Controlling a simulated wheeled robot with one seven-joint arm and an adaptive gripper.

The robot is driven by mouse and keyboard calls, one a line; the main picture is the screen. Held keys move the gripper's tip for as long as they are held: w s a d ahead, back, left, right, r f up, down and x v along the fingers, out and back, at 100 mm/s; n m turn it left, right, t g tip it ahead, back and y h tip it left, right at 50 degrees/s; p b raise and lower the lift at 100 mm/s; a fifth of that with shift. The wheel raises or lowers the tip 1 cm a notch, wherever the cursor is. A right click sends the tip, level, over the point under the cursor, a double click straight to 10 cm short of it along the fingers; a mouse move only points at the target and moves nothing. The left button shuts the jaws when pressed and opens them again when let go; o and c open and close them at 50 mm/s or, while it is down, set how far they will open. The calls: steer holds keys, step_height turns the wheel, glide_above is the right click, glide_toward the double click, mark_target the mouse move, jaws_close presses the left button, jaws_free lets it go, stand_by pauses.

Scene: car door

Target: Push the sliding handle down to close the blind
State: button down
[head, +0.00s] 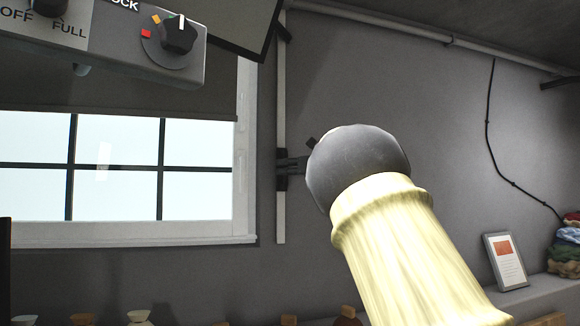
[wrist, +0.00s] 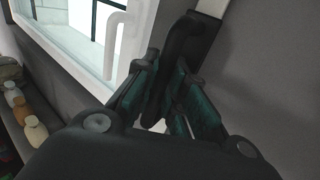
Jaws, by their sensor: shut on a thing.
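The black sliding handle (head: 281,157) sits partway down a pale vertical rail (head: 281,215) on the wall right of the window. My gripper (head: 294,166) meets it from the right, mostly hidden behind my arm in the head view. In the wrist view my gripper (wrist: 166,92) has its green-padded fingers on either side of the dark handle (wrist: 184,40) and is shut on it. The dark blind (head: 190,100) covers the upper part of the window (head: 120,165). The lower panes are uncovered.
A grey control panel (head: 150,45) with knobs hangs at the upper left. A white window handle (wrist: 115,38) stands close left of my fingers. Several bottles (wrist: 28,115) line the ledge below. The wall beside the rail's lower part is clear.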

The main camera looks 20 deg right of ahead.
step_height(320, 180, down, 16)
steer(key=b, duration=1.4)
steer(key=shift+f, duration=0.2)
steer(key=c, duration=1.5)
jaws_free()
steer(key=shift+d, duration=0.1)
steer(key=shift+o, duration=0.2)
steer(key=v, duration=1.2)
